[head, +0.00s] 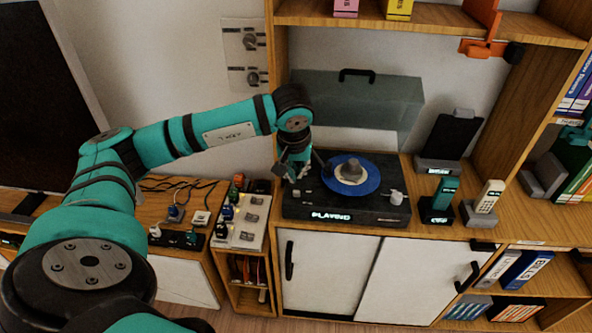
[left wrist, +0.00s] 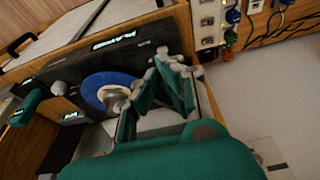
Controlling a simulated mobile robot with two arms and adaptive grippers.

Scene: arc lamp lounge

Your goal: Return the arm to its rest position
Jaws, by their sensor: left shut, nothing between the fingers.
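My left arm (head: 205,135) is teal and reaches from the left toward the record player in the head view. Its gripper (head: 297,176) points down at the left end of the black record player (head: 345,207), by the tonearm side. I cannot tell whether it touches the player. In the left wrist view the gripper's fingers (left wrist: 174,64) are shut with nothing held, close beside the player. A blue record (head: 368,184) with a pale centre lies on the platter. The player's lit display reads "PLAYING". My right gripper is out of view.
The clear lid (head: 355,105) stands raised behind the player. A switch panel (head: 243,218) and cables are at its left. A cordless phone (head: 487,200) and a dark stand (head: 450,140) are at its right. A shelf (head: 430,16) overhangs above.

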